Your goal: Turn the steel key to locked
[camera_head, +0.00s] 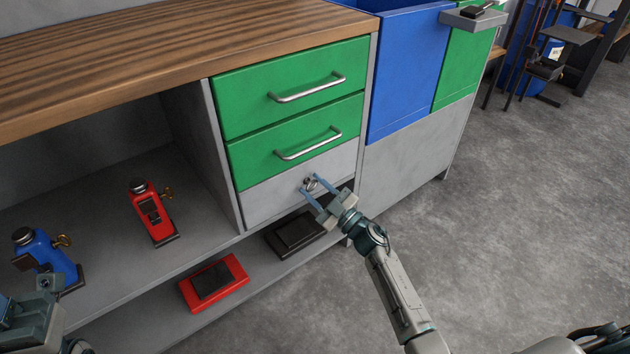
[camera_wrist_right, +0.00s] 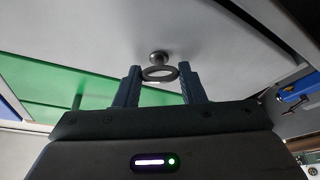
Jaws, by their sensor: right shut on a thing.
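The steel key (camera_head: 310,183) sits in the lock on the plain grey drawer front (camera_head: 290,190), under two green drawers. In the right wrist view the key (camera_wrist_right: 160,74) shows as a dark ring bow on a round lock barrel. My right gripper (camera_head: 317,190) reaches up to the lock from the lower right. Its two blue-grey fingers (camera_wrist_right: 156,84) stand on both sides of the ring and are shut on it.
A red dynamo (camera_head: 150,210) and a blue dynamo (camera_head: 45,252), each with a brass key, stand on the shelf at left. A red block (camera_head: 213,283) and a black block (camera_head: 293,234) lie on the lower shelf.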

